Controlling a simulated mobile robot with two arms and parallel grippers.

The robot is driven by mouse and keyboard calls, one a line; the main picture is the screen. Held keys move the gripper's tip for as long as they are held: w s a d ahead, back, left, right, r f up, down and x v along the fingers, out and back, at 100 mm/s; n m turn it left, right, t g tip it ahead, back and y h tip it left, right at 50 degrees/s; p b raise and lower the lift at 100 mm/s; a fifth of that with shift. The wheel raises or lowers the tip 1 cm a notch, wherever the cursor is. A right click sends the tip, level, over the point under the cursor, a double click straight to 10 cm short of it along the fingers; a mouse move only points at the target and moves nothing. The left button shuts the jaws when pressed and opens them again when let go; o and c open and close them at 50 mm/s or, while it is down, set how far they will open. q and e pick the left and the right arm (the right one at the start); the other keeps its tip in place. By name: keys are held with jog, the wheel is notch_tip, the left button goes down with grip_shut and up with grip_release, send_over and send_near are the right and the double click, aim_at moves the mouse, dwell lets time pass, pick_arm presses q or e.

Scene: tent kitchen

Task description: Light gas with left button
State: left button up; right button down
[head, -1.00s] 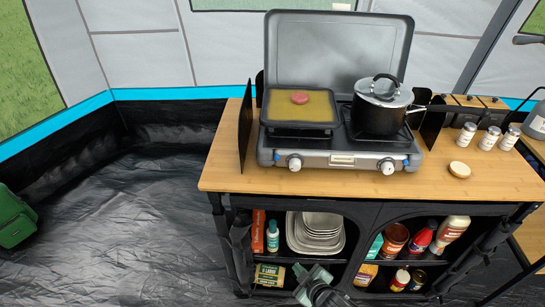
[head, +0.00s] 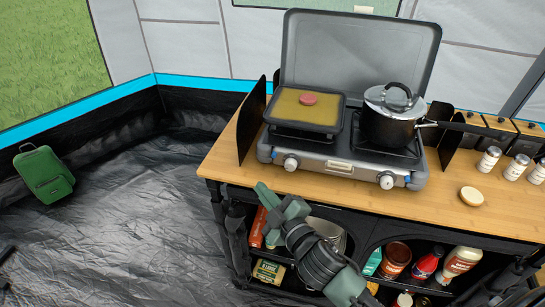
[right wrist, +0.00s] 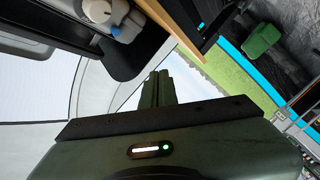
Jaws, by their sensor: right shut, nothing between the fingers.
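The gas stove (head: 335,172) stands on the wooden counter with its lid up. Its left knob (head: 290,163) is on the front panel below the griddle, and its right knob (head: 386,180) is below the pot. My right gripper (head: 264,190) is shut and empty, in front of the counter's front edge, below and left of the left knob, apart from it. In the right wrist view its closed fingers (right wrist: 158,88) point away from the camera, and a pale stove knob (right wrist: 98,10) shows at the upper left. No flame is visible. My left gripper is not in view.
A griddle (head: 306,111) with a round pink patty covers the left burner; a lidded pot (head: 392,116) stands on the right. A dark windscreen panel (head: 251,120) stands left of the stove. Shelves below hold dishes and bottles.

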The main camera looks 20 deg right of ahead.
aim_at(274, 155)
jog(key=w+d, duration=0.1)
jog(key=w, duration=0.1)
jog(key=w+d, duration=0.1)
jog(key=w, duration=0.1)
jog(key=w+d, duration=0.1)
jog(key=d, duration=0.1)
jog(key=shift+w, duration=0.4)
jog(key=shift+w+d+f, duration=0.1)
jog(key=shift+w+d, duration=0.35)
jog(key=shift+w, duration=0.3)
dwell(0.5)
dwell(0.9)
jog(key=shift+w+d, duration=0.25)
jog(key=shift+w, duration=0.1)
jog(key=shift+w+d, duration=0.25)
jog(key=shift+w, duration=0.1)
dwell(0.6)
jog(key=shift+s+a, duration=0.1)
jog(key=shift+s, duration=0.05)
dwell(0.3)
jog(key=shift+s+a+p, duration=0.35)
jog(key=shift+s+a, duration=0.05)
jog(key=shift+s, duration=0.2)
